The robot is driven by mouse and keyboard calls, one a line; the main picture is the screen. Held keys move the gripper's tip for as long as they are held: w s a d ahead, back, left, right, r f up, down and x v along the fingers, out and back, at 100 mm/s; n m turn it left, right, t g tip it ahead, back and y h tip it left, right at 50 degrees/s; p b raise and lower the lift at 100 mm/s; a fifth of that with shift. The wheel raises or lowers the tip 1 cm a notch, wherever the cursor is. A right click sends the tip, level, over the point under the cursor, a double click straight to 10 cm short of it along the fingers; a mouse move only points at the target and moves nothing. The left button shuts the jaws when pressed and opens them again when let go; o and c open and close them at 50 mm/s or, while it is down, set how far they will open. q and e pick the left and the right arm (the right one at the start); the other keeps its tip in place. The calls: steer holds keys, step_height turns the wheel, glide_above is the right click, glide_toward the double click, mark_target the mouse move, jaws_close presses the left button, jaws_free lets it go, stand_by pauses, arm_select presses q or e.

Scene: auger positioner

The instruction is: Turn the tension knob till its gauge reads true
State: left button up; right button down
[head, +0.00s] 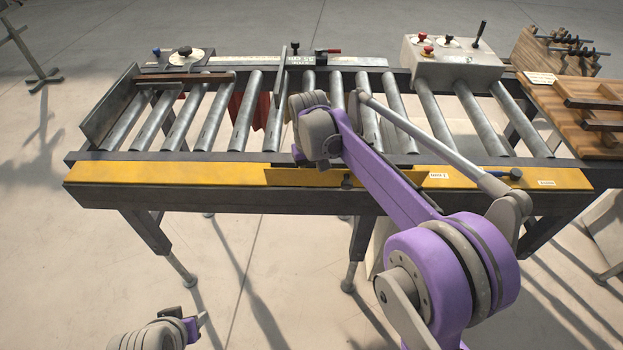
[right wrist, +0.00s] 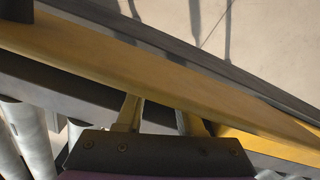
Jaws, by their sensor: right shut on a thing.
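A dark knob on a pale round dial (head: 185,53) sits on a plate at the far left of the conveyor; I cannot tell which knob is the tension knob. The gauge's reading is too small to make out. My right gripper (head: 302,160) is at the near rail, far from that dial. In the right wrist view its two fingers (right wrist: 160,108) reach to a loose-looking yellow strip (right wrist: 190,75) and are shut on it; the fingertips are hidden. The strip also shows in the head view (head: 290,177). Part of my left arm's end (head: 160,335) shows at the bottom left; its jaws are unclear.
Steel rollers (head: 205,112) span the conveyor frame. A grey control box (head: 452,65) with red knobs and a lever stands at the back right. A wooden bench (head: 575,110) adjoins the right end. The floor in front is clear.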

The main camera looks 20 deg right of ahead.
steer(key=shift+n, duration=0.6)
steer(key=c, duration=0.5)
jaws_free()
step_height(320, 180, up, 11)
steer(key=shift+a+f+p, duration=0.1)
steer(key=shift+p, duration=0.25)
